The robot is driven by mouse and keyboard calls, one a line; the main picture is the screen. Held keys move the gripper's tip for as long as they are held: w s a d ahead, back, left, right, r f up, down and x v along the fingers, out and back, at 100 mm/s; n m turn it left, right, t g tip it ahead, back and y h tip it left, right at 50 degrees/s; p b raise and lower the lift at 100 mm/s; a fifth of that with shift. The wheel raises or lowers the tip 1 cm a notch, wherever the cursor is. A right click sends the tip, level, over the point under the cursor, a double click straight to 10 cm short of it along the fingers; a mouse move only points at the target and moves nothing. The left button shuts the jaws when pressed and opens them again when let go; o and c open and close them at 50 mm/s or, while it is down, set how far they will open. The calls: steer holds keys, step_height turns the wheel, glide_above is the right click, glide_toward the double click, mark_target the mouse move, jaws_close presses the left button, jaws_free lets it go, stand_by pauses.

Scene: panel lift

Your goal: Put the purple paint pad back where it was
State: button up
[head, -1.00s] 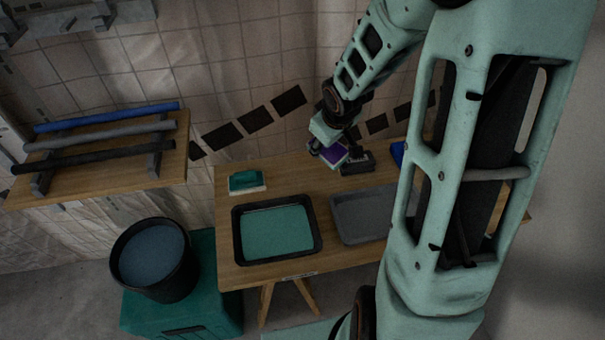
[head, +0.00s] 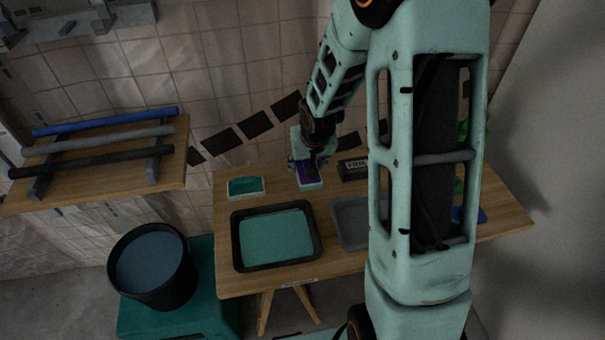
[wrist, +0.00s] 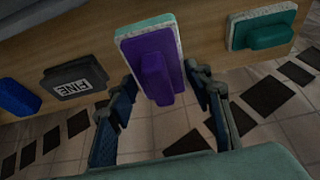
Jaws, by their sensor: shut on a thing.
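The purple paint pad (head: 309,178), with a purple back and handle and a pale pad edge, is at the back of the wooden table in the head view. In the wrist view the purple pad (wrist: 152,62) sits between the two fingers. My gripper (wrist: 162,82) is shut on it; in the head view my gripper (head: 310,166) comes down on it from above, hiding part of it. The pad looks at or just above the table top; I cannot tell whether it touches.
A teal pad (head: 246,187) lies left of the purple one, and a dark block marked FINE (head: 353,169) lies right. In front are a teal paint tray (head: 236,246) and a grey tray (head: 347,224). A bucket (head: 116,270) stands left. My arm hides the table's right part.

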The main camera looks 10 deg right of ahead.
mark_target(305, 161)
steer(key=w+f, duration=0.2)
steer(key=f, duration=0.1)
steer(key=w+f, duration=0.1)
steer(key=shift+w+a+f, duration=0.2)
steer(key=shift+w+a, duration=0.1)
steer(key=shift+a, duration=0.05)
step_height(305, 161, down, 3)
steer(key=shift+r+b, duration=0.1)
steer(key=shift+b, duration=0.25)
steer(key=o, duration=1.2)
steer(key=p+v, duration=0.1)
steer(key=v, duration=1.1)
steer(key=shift+s+p, duration=0.1)
steer(key=shift+p, duration=0.2)
